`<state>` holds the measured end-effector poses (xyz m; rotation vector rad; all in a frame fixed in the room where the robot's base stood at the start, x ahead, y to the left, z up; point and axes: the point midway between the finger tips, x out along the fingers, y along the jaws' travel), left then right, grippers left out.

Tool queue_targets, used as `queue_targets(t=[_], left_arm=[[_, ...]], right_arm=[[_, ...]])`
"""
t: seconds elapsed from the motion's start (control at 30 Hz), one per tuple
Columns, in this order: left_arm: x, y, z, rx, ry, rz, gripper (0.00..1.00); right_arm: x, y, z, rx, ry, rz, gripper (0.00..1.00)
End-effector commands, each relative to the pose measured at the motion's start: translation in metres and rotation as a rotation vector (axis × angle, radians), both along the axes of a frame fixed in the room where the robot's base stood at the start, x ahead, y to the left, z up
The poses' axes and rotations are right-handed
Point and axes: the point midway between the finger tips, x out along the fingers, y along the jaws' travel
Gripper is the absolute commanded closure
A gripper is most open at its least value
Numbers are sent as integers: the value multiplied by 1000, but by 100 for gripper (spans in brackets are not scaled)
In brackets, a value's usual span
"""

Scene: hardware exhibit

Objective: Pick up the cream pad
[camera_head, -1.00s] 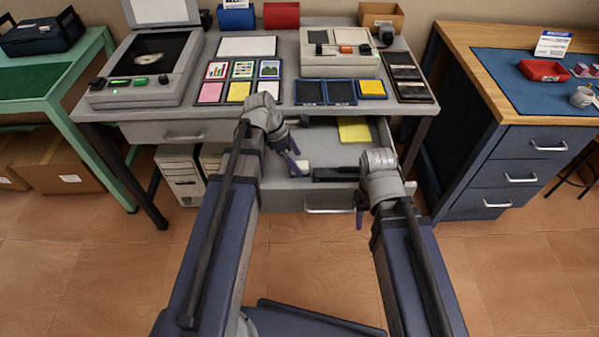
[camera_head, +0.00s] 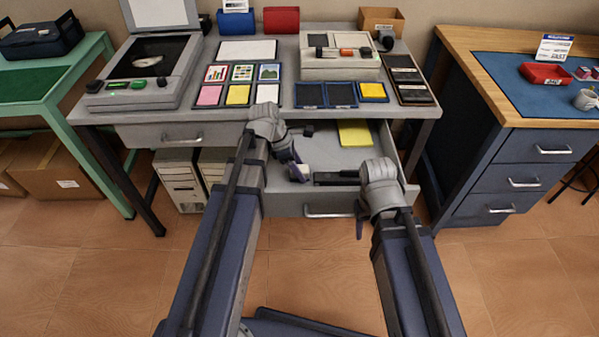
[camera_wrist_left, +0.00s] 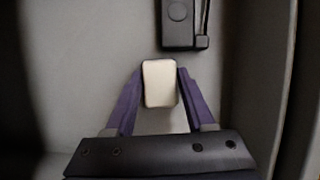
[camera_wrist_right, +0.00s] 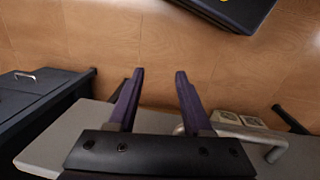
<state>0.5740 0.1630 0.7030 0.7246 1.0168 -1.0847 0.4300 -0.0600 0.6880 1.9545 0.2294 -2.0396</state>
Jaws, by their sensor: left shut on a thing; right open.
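The cream pad (camera_wrist_left: 159,84) is between the two purple fingers of my left gripper (camera_wrist_left: 160,82), which is shut on it. The grey drawer floor (camera_wrist_left: 95,45) shows behind the pad. In the head view the pad (camera_head: 304,171) is a small pale block at the left gripper's tip, over the open drawer (camera_head: 260,203). I cannot tell whether it touches the drawer floor. My right gripper (camera_wrist_right: 160,72) is open and empty, at the drawer's front right in the head view.
A yellow pad (camera_head: 354,133) lies at the drawer's back right. A black device (camera_wrist_left: 178,24) lies in the drawer near the cream pad. The grey desktop (camera_head: 285,98) above holds a scanner (camera_head: 140,85), cards and ink pads. A blue drawer cabinet (camera_head: 500,170) stands at the right.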

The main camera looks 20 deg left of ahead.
Motion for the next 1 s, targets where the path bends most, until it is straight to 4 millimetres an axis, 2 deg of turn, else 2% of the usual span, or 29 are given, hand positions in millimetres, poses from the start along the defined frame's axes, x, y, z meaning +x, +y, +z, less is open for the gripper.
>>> queue_targets(t=[0.03, 0.27, 0.67, 0.87, 1.0], left_arm=[[0, 0, 0, 0, 0, 0, 74], [0, 0, 0, 0, 0, 0, 100], [0, 0, 7, 0, 0, 0, 100], [0, 0, 27, 0, 0, 0, 100], [0, 0, 48, 0, 0, 0, 100]], right_arm=[[0, 0, 0, 0, 0, 0, 50], [0, 0, 0, 0, 0, 0, 50], [0, 0, 7, 0, 0, 0, 50], [0, 0, 27, 0, 0, 0, 50], [0, 0, 48, 0, 0, 0, 50]])
